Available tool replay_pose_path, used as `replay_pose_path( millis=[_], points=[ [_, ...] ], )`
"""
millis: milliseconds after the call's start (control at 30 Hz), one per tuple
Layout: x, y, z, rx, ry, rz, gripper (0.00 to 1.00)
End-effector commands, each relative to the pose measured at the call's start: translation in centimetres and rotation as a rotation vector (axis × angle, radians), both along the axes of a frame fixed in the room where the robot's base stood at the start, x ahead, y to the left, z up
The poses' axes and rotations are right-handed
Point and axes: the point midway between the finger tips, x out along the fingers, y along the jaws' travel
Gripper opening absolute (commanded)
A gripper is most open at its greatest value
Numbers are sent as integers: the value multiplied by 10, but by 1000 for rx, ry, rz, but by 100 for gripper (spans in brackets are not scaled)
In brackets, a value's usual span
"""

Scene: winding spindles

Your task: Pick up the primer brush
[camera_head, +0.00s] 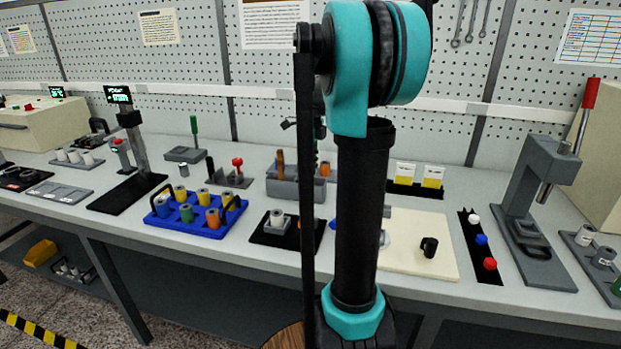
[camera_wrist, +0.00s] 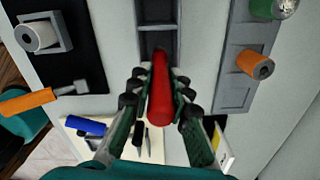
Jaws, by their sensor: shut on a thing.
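The primer brush shows in the wrist view as a thick red handle (camera_wrist: 160,90) seen nearly end-on. My gripper (camera_wrist: 160,103) is shut on it, with a dark finger pressed against each side. The brush's far end is hidden below the handle. A grey divided holder (camera_wrist: 158,28) lies just beyond the handle; I cannot tell whether the brush is still inside it. In the head view my own arm hides the gripper and the brush, and part of the grey holder (camera_head: 291,188) shows left of the arm.
A grey rack with an orange spool (camera_wrist: 255,65) is right of the gripper in the wrist view. A spool on a black mat (camera_wrist: 75,72) and an orange-handled tool (camera_wrist: 28,101) are left. A blue tray (camera_head: 170,228) and a pale board (camera_head: 440,262) flank the arm in the head view.

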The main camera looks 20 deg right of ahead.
Motion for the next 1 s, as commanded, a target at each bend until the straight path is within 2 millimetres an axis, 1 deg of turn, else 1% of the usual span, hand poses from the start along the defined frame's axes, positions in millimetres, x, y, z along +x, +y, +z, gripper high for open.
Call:
replay_pose_path(
  millis=[267, 367, 467, 567, 667, 1000],
  points=[
    [0, 0, 4, 0, 0, 0, 0],
    [0, 0, 10, 0, 0, 0, 0],
    [0, 0, 22, 0, 0, 0, 0],
    [0, 0, 40, 0, 0, 0, 0],
    [0, 0, 62, 0, 0, 0, 0],
    [0, 0, 140, 0, 0, 0, 0]
  ],
)
